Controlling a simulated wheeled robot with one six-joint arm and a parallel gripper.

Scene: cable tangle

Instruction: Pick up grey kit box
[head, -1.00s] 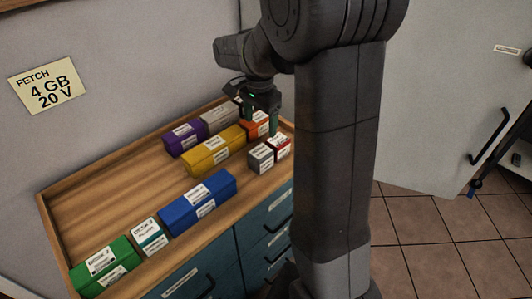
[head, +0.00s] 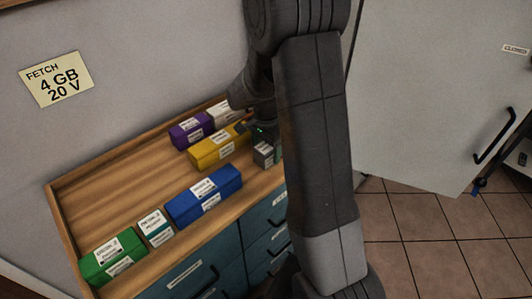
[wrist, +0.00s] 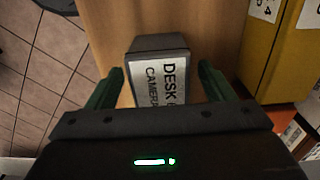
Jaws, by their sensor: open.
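A small dark grey kit box (wrist: 158,44) with a white label reading "DESK" and "CAMERA" lies on the wooden top. In the wrist view it sits between the two green fingers of my gripper (wrist: 162,74). The fingers are open, one on each side, with a visible gap to the box. In the head view the grey box (head: 263,154) is partly hidden by my arm, and my gripper is just above it, its fingers hard to make out.
A yellow box (head: 217,147) lies close beside, with a red box (wrist: 284,117) near my gripper. Purple (head: 190,130), light grey (head: 222,114), blue (head: 205,196), white-and-teal (head: 155,227) and green (head: 113,257) boxes share the rimmed top.

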